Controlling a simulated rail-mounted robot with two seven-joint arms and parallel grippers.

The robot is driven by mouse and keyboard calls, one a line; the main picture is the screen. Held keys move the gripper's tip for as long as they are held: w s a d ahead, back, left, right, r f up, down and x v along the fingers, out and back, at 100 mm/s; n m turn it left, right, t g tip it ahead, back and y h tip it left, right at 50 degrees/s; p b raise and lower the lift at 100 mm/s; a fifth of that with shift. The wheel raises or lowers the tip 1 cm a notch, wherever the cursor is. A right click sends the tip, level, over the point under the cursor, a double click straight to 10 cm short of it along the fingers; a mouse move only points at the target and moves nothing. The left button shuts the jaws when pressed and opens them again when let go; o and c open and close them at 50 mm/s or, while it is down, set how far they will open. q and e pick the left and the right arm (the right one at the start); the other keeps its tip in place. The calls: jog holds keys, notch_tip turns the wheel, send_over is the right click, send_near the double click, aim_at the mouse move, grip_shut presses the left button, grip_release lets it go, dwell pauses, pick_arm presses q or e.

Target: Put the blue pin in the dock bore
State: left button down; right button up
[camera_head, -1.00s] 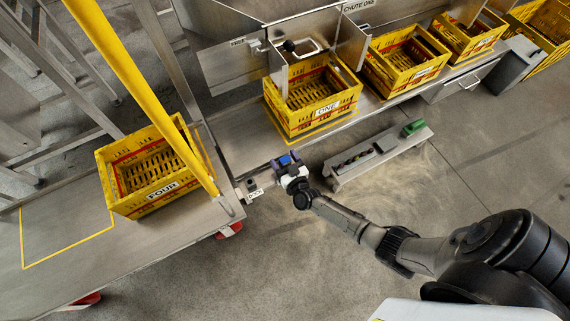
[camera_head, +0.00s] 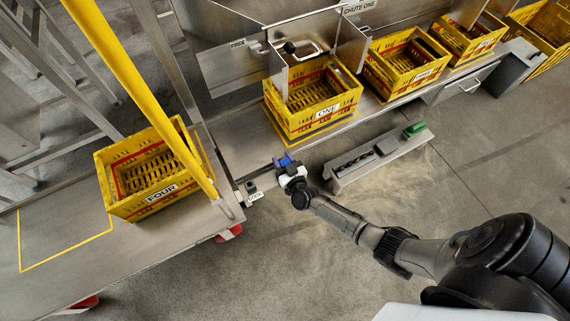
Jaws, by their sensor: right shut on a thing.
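My right gripper (camera_head: 288,166) is shut on the blue pin (camera_head: 286,160), a small blue shape at its tip. The jaws hide most of the pin, and its tilt is too small to tell. The dock (camera_head: 254,195) is a small pale bracket with a label at the corner of the cart, left of and nearer than the gripper. A gap shows between the gripper and the dock's label. The bore itself is too small to make out. My left gripper is not in view.
A low grey bench (camera_head: 350,178) with dark parts and a green block (camera_head: 414,129) stands right of the gripper. Yellow crate FOUR (camera_head: 117,207) is on the cart (camera_head: 70,255) at left. Crate ONE (camera_head: 276,119) stands behind. The floor in front is clear.

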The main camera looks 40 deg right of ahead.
jog(key=shift+r+p, duration=0.5)
jog(key=s+a+r+p, duration=0.2)
jog(key=s+r+p, duration=0.8)
jog(key=s+p, duration=0.1)
jog(key=shift+s+a, duration=0.25)
jog(key=shift+w, duration=0.15)
